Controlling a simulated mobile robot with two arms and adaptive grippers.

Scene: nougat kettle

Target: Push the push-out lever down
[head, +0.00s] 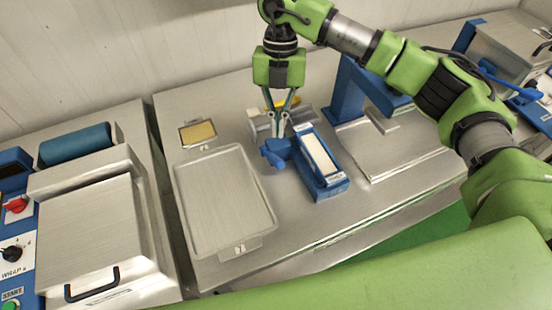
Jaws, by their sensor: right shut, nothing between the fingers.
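A blue lever (274,157), seemingly the push-out lever, sits at the left side of a blue mould box (325,183) with a pale block (320,153) in its top. My right gripper (284,132) comes down from above, shut and empty. Its fingertips appear at or just above the lever, close to the grey mechanism (262,122) behind it. I cannot tell whether they touch the lever. The fingers partly hide the mechanism and a small yellow part (289,101). My left gripper is out of view.
A shallow metal tray (225,205) lies left of the lever, with a small tan-filled tray (198,133) behind it. A blue press frame (347,92) stands to the right under my right arm. A machine with a black handle (93,287) is at far left.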

